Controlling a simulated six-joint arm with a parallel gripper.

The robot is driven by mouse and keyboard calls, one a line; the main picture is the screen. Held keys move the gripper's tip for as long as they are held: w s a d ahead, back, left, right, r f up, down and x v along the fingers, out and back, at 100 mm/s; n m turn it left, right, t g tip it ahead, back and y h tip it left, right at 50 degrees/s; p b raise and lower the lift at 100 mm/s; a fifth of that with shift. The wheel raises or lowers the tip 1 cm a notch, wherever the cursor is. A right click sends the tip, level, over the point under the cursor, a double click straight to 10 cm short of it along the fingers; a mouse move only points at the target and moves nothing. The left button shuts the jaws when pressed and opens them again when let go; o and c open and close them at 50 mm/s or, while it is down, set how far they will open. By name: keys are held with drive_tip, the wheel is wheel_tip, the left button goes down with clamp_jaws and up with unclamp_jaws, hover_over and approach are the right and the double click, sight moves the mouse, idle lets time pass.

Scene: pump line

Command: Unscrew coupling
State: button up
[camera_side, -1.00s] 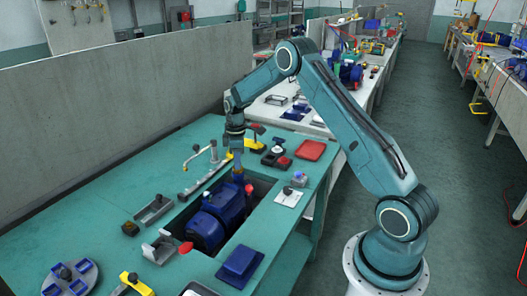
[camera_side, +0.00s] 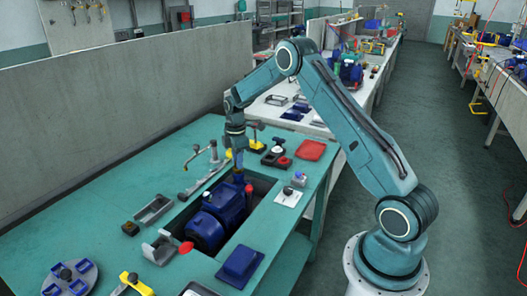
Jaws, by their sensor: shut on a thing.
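A blue pump (camera_side: 218,217) lies in a recess cut into the teal bench top. My gripper (camera_side: 238,171) points straight down at the pump's far end. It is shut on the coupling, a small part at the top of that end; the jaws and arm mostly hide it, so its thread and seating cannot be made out. A red knob or cap (camera_side: 186,248) shows at the pump's near end.
Grey clamps and brackets (camera_side: 154,209) stand left of the recess. The left bench top is mostly clear.

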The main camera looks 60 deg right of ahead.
drive_tip(key=n, duration=0.5)
idle(0.6)
drive_tip(key=shift+n, duration=0.5)
drive_tip(key=n, duration=0.6)
drive_tip(key=o, duration=0.6)
drive_tip(key=shift+o, duration=0.2)
drive_tip(key=shift+r, duration=0.15)
